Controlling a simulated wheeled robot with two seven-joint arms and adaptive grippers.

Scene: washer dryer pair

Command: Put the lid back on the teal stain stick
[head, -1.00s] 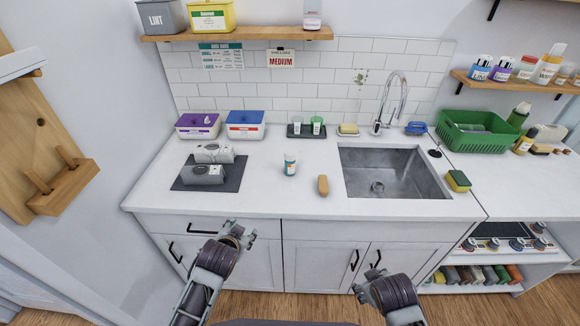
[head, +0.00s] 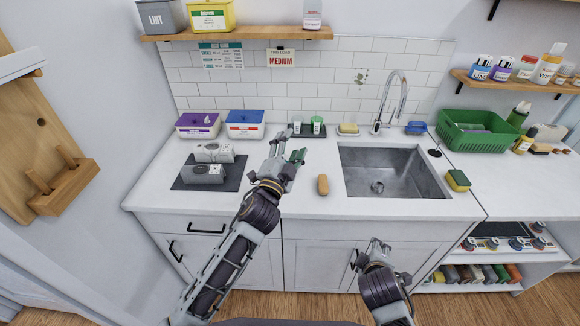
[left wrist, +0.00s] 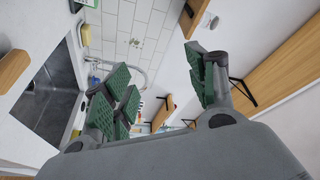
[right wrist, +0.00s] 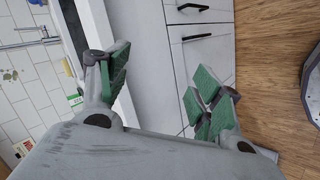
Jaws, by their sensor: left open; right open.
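The small white-and-teal stick that stood on the counter left of the sink is hidden behind my left gripper (head: 289,146) in the head view. My left gripper is open over that spot, and its green pads also show in the left wrist view (left wrist: 160,90). I cannot tell whether it touches the stick. Two small green-and-white containers (head: 317,125) stand on a dark tray (head: 306,134) at the back, partly behind the left fingers. I cannot make out a loose lid. My right gripper (head: 369,253) is open and empty, low in front of the cabinet doors.
The sink (head: 394,172) is further right. A dark mat (head: 230,182) with grey-white items and two bins, purple-lidded (head: 198,125) and blue-lidded (head: 245,124), are left. The counter's front strip is clear.

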